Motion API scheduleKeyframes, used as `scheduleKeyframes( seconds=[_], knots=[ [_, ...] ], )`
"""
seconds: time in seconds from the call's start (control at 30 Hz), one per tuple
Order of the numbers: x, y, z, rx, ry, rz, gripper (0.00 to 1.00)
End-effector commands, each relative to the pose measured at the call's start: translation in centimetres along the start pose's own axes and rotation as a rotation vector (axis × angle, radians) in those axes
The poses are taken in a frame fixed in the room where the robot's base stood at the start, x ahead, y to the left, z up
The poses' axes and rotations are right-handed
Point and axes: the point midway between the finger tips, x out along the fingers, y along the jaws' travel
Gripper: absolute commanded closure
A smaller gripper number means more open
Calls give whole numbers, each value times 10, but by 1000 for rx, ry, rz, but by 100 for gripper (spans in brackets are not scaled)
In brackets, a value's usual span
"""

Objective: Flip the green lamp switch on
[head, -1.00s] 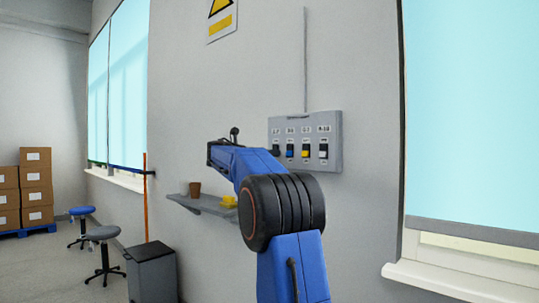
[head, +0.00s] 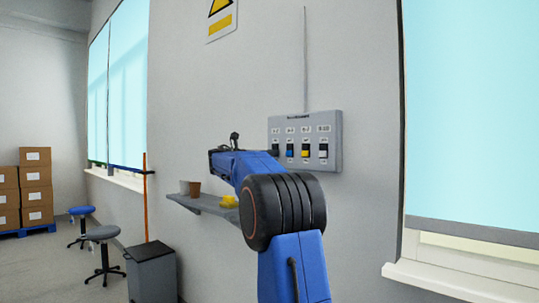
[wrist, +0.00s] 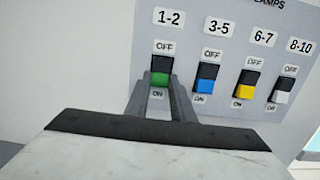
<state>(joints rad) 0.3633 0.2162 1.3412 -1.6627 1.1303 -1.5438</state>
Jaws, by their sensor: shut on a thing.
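The green switch (wrist: 160,79) shows in the wrist view below the label 1-2, at the left end of the row. Its upper part is black and its lower part green, with OFF printed above and ON below. My gripper (wrist: 161,92) comes up from below, shut on the green switch, with one finger at each side of its lower part. In the head view the switch panel (head: 334,155) hangs on the wall. My arm covers part of its left side there, and the green face and my fingertips cannot be made out.
Blue (wrist: 205,86), yellow (wrist: 247,91) and white (wrist: 281,96) switches stand in a row right of the green one, close to my fingers. A grey wall shelf (head: 208,207) with cups lies below my arm. A window sill (head: 450,287) juts out at right.

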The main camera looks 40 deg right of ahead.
Motion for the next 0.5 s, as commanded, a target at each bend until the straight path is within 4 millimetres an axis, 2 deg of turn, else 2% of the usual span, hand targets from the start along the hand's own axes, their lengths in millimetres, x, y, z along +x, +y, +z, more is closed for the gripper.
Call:
scheduleKeyframes(
  seconds=[0.3,0.33,0.4,0.5],
  knots=[
    [0,0,0,1,-9,1,100],
    [0,0,0,1,-9,1,76],
    [0,0,0,1,-9,1,59],
    [0,0,0,0,-9,1,59]
  ],
)
